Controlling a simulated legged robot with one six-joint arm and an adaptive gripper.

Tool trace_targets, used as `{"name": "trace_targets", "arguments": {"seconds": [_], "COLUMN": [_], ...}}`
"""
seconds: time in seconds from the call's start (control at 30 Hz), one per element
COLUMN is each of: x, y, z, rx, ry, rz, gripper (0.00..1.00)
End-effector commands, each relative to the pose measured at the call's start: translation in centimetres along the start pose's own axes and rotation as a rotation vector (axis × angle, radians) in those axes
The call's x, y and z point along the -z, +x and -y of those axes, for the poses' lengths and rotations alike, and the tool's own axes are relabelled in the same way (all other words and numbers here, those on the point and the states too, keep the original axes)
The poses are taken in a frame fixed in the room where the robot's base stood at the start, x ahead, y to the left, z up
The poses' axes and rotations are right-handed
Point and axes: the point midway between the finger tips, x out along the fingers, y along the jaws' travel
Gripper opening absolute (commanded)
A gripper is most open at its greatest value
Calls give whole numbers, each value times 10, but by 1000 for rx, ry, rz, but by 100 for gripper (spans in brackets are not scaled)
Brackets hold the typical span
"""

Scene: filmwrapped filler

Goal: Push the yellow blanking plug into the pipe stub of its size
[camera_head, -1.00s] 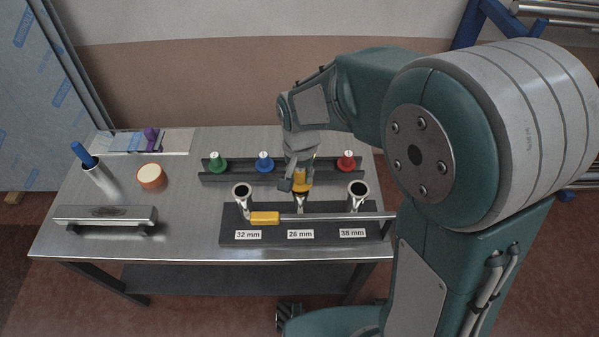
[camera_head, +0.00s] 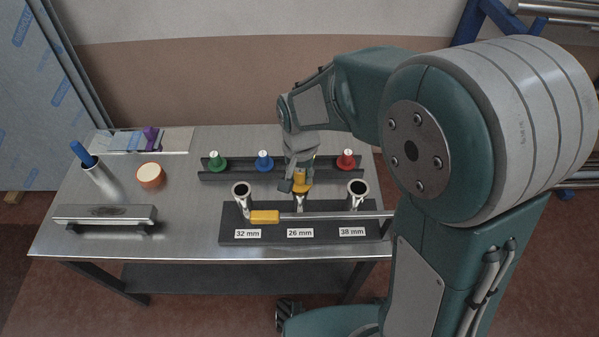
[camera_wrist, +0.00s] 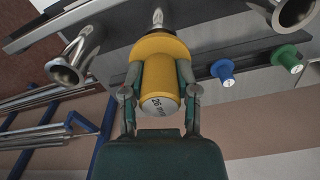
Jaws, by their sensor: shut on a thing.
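The yellow blanking plug (camera_wrist: 161,80), printed 26, is between the two fingers of my gripper (camera_wrist: 160,95), which is shut on it. In the head view the plug (camera_head: 301,185) is at the middle stub, above the 26 mm label, under my gripper (camera_head: 299,181). The middle pipe stub (camera_wrist: 158,17) shows just beyond the plug's wide flange in the wrist view. The flange hides the stub's mouth, so I cannot tell how deep the plug sits. The 32 mm stub (camera_head: 241,191) and the 38 mm stub (camera_head: 357,190) stand open on either side.
A rack (camera_head: 220,178) behind holds green (camera_head: 217,162), blue (camera_head: 264,161) and red (camera_head: 345,160) plugs. A horizontal bar with a yellow sleeve (camera_head: 264,217) crosses in front of the stubs. A cup with a blue tool (camera_head: 97,178), an orange-rimmed round item (camera_head: 150,176) and a metal block (camera_head: 105,215) stand left.

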Motion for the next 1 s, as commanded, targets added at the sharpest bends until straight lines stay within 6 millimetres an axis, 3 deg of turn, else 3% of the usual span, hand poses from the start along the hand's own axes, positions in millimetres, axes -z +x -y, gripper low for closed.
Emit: {"name": "trace_targets", "arguments": {"seconds": [1.0], "x": [0], "y": [22], "z": [0], "rx": [-1], "ry": [0], "rz": [1], "gripper": [0]}}
